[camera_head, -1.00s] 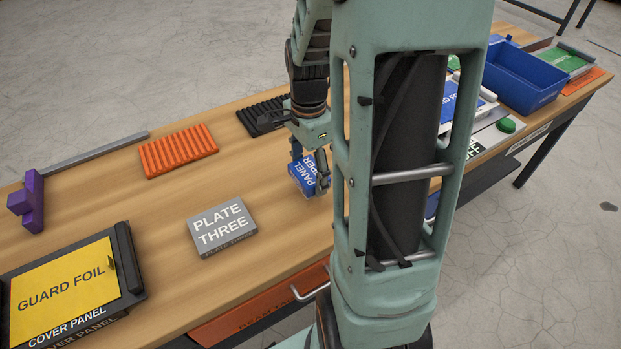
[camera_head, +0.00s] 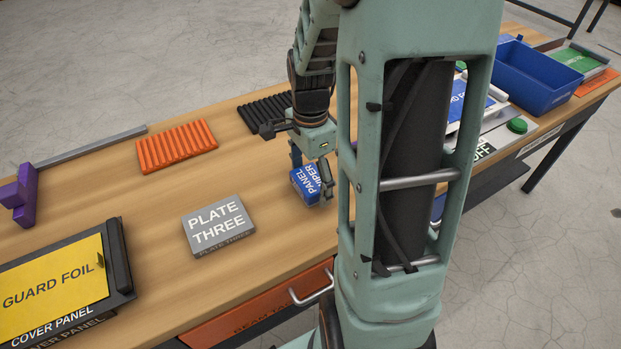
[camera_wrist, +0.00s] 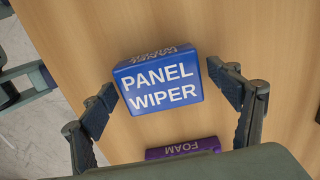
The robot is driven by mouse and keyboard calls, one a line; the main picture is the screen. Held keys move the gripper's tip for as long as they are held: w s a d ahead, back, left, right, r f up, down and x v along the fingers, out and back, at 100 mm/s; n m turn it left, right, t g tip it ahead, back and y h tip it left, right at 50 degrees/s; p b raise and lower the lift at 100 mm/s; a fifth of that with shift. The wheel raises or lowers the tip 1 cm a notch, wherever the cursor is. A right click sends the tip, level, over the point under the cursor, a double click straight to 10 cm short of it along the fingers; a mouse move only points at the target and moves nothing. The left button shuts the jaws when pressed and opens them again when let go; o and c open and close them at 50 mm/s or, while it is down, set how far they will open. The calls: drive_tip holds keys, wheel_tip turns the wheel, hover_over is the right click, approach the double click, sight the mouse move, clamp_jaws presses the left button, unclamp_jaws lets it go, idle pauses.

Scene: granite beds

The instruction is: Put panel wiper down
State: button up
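The panel wiper (camera_head: 308,187) is a blue block with white lettering, over or on the wooden bench right of the grey plate. In the wrist view the panel wiper (camera_wrist: 160,82) sits between my two fingers, one at each side edge. I cannot tell whether the wiper's underside touches the bench.
A grey PLATE THREE block (camera_head: 219,224), an orange ribbed rack (camera_head: 176,146) and a black rack (camera_head: 268,110) stand nearby. A purple FOAM block (camera_wrist: 183,148) lies close to the wiper. Bare wood (camera_head: 265,165) lies left of the wiper. A blue bin (camera_head: 537,78) stands far right.

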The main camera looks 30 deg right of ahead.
sight(310, 178)
wheel_tip(310, 178, up, 12)
drive_tip(key=p, duration=0.2)
drive_tip(key=shift+r, duration=0.2)
idle(0.7)
